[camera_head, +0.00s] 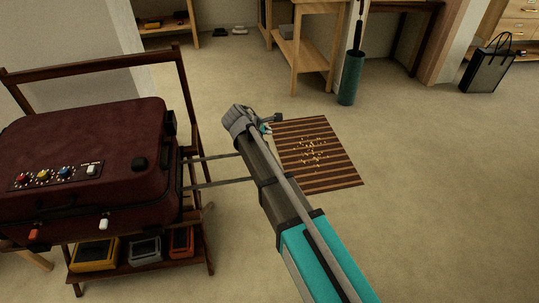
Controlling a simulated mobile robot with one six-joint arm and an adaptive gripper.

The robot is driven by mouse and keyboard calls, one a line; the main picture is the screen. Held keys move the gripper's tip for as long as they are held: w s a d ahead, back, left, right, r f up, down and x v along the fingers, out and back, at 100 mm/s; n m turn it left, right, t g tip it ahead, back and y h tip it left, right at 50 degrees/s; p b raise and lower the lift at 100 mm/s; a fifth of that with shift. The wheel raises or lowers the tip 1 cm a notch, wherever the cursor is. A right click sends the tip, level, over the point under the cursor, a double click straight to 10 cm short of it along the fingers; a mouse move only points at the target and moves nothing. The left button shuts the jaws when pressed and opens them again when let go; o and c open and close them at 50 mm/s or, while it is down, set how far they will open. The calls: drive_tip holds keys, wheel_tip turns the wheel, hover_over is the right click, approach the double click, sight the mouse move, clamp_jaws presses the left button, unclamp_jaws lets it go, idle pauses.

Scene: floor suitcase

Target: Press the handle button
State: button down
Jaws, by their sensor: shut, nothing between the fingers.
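A dark red suitcase (90,140) lies on a wooden rack at the left. Two thin grey handle rods (212,184) stick out from its right side and run behind my arm. The handle's far end and any button on it are hidden there. My gripper (267,129) is shut and empty, partly hidden by my wrist. It appears near the outer end of the rods; I cannot tell whether it touches anything.
A striped mat (335,165) with scattered yellow bits lies beyond my arm. The wooden rack (190,90) has a low shelf with several small cases (145,250). A teal umbrella stand (349,80), wooden table (312,50) and dark bag (487,68) stand behind. Floor at right is clear.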

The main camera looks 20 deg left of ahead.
drive_tip(key=shift+f+b, duration=3.95)
drive_tip(key=shift+f, duration=0.15)
drive_tip(key=shift+s+f+b, duration=0.1)
drive_tip(key=shift+f+b, duration=0.85)
drive_tip(key=shift+r, duration=0.2)
drive_tip(key=shift+r+p, duration=0.7)
drive_tip(key=shift+p, duration=0.2)
drive_tip(key=shift+r+p, duration=2.5)
